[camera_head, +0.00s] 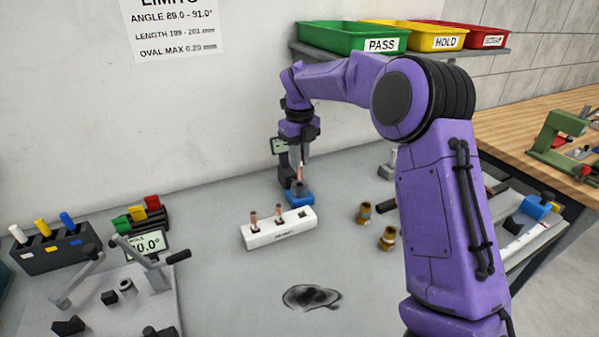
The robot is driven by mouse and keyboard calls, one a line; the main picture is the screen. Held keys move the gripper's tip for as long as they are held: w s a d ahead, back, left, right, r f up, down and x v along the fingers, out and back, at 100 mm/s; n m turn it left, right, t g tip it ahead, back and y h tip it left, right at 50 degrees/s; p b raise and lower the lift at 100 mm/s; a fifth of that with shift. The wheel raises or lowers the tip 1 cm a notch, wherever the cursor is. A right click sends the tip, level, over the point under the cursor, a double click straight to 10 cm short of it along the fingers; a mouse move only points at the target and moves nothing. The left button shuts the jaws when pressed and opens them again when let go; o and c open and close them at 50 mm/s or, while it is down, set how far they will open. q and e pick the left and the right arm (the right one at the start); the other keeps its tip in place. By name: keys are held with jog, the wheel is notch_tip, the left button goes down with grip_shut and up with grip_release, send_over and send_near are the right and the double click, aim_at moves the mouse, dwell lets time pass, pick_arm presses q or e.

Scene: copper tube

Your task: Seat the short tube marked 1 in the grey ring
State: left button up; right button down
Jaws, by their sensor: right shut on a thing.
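My right gripper (301,161) reaches down from my purple arm at the back middle of the bench. It is shut on a short copper tube (301,173), held upright. The grey ring (299,187) sits on a blue base (303,199) right below the tube. The tube's lower end is at or just above the ring; I cannot tell whether it is inside. Its mark is too small to read. A white rack (280,231) in front holds two upright copper tubes (254,220) and has an open slot at its right end. My left gripper is not in view.
Brass fittings (388,237) stand right of the rack. A dark gauge (280,146) is close behind the gripper. A bending fixture (128,288) and a display (149,243) are at left. Green, yellow and red bins (340,38) sit on a shelf. The front middle has a dark smudge.

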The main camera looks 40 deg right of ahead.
aim_at(300, 173)
notch_tip(300, 173, down, 5)
jog(key=shift+r, duration=0.2)
jog(key=shift+f, duration=0.1)
jog(key=shift+s+f, duration=0.1)
jog(key=shift+f, duration=0.05)
jog(key=c, duration=1.1)
grip_release()
